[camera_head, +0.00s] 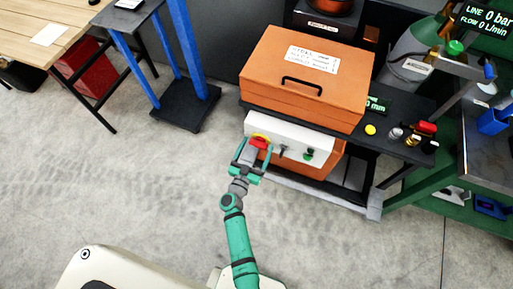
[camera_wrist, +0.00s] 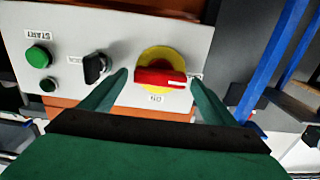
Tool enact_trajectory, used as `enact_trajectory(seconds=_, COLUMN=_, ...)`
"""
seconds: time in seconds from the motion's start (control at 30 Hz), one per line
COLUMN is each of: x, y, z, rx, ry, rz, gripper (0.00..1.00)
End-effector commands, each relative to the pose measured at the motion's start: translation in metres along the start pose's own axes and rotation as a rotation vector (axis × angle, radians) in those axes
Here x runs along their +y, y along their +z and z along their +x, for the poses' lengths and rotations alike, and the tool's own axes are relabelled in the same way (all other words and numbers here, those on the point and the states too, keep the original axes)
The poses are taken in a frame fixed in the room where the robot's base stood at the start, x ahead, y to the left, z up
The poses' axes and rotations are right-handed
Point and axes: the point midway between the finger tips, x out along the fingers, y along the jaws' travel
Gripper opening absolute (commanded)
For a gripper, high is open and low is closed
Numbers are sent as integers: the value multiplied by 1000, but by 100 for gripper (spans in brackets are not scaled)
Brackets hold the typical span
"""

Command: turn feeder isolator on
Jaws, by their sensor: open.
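The feeder isolator is a red rotary handle (camera_wrist: 160,78) on a yellow round plate (camera_wrist: 162,56), set in a light grey panel (camera_wrist: 70,20). In the wrist view the handle lies crosswise, with a small label below it that seems to read ON upside down. In the head view the red handle (camera_head: 259,142) is at the panel's left end. My gripper (camera_head: 250,152) is open, its green fingers on either side of the handle. In the wrist view my gripper (camera_wrist: 160,88) spans the handle; I cannot tell whether the fingers touch it.
A black selector switch (camera_wrist: 95,67) and a green START button (camera_wrist: 38,57) share the panel beside the isolator. An orange lidded box (camera_head: 300,75) stands above the panel. A blue-legged stand (camera_head: 185,105) is to the left. The floor in front is clear.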

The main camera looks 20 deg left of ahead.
Motion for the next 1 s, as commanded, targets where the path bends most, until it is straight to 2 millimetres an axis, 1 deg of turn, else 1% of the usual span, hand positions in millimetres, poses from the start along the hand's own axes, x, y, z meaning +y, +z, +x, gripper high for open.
enact_trajectory(seconds=0.07, x=0, y=0, z=0, rx=0, ry=0, rz=0, gripper=81)
enact_trajectory(seconds=0.1, x=0, y=0, z=0, rx=0, ry=0, rz=0, gripper=72)
enact_trajectory(seconds=0.17, x=0, y=0, z=0, rx=0, ry=0, rz=0, gripper=57)
enact_trajectory(seconds=0.2, x=0, y=0, z=0, rx=0, ry=0, rz=0, gripper=48)
enact_trajectory(seconds=0.23, x=0, y=0, z=0, rx=0, ry=0, rz=0, gripper=41)
enact_trajectory(seconds=0.47, x=0, y=0, z=0, rx=0, ry=0, rz=9, gripper=40)
enact_trajectory(seconds=0.67, x=1, y=0, z=0, rx=0, ry=2, rz=68, gripper=40)
enact_trajectory(seconds=0.87, x=2, y=0, z=0, rx=0, ry=2, rz=201, gripper=40)
enact_trajectory(seconds=1.0, x=4, y=0, z=0, rx=0, ry=3, rz=327, gripper=40)
